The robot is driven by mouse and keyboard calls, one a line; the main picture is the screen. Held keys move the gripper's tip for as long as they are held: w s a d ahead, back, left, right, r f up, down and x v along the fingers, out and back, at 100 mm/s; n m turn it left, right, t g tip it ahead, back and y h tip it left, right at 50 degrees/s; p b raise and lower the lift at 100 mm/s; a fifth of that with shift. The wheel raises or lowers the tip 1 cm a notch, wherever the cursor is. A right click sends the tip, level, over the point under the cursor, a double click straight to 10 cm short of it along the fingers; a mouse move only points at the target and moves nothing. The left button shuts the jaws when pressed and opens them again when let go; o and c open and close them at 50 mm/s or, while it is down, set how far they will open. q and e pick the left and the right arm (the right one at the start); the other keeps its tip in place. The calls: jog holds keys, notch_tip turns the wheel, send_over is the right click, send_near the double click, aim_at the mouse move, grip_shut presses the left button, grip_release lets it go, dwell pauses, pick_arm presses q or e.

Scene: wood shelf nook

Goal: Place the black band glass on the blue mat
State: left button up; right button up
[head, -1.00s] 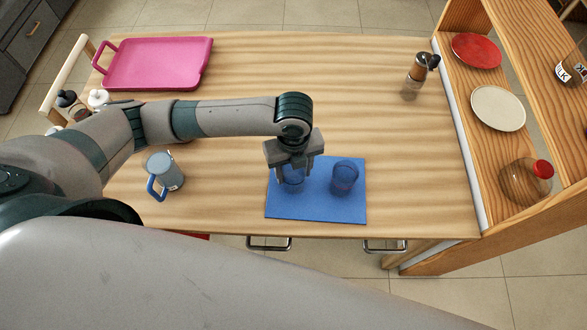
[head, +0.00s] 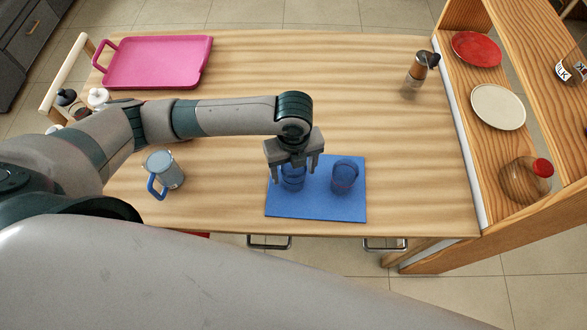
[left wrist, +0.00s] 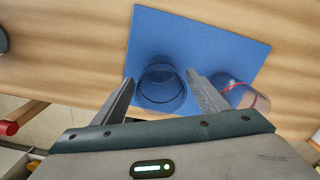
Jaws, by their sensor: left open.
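The black band glass (head: 293,183) is clear, with a dark ring. It stands upright on the left part of the blue mat (head: 318,209). In the left wrist view the black band glass (left wrist: 160,90) shows between the fingers, on the mat (left wrist: 215,48). My left gripper (head: 297,168) is open above and around the glass, partly hiding it in the head view. In the left wrist view the fingers of my left gripper (left wrist: 161,76) stand apart on both sides of it. My right gripper is not in view.
A second glass (head: 345,178) stands close by on the mat's right part; it has a red band in the left wrist view (left wrist: 258,103). A blue-handled mug (head: 164,172), a pink tray (head: 158,62) and a pepper mill (head: 417,74) stand on the table. Shelves border the right side.

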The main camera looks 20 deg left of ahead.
pick_arm(q)
notch_tip(320, 180, up, 12)
jog(key=b, duration=0.2)
dwell(0.4)
jog(key=shift+s+f, duration=0.1)
dwell(0.4)
